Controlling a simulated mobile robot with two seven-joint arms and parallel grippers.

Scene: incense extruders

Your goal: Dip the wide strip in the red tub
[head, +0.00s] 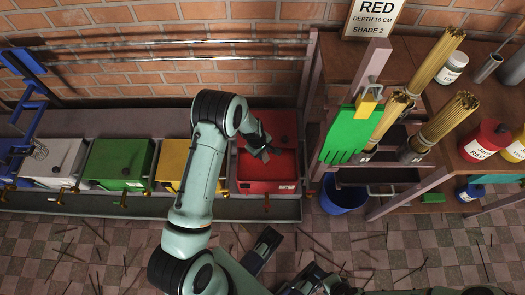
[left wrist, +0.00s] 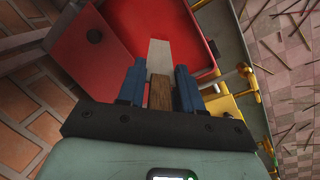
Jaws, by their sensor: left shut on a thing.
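The red tub (head: 268,187) stands at the right end of the row of tubs. Its lid (head: 284,122), with a dark knob, is up at the back, and the tub's inside shows red. My left gripper (head: 262,152) is over the tub's opening. In the left wrist view my left gripper (left wrist: 160,88) is shut on the wooden handle (left wrist: 160,93) of a pale strip (left wrist: 159,54). The strip points into the red tub (left wrist: 187,22); I cannot tell whether its tip touches the red.
Yellow (head: 173,165), green (head: 118,163) and white (head: 55,160) tubs stand to the left, lids down. A sign reading RED, depth 10 cm, shade 2 (head: 373,17) stands above the right-hand bench. A blue bucket (head: 342,195) is under it. Sticks litter the floor.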

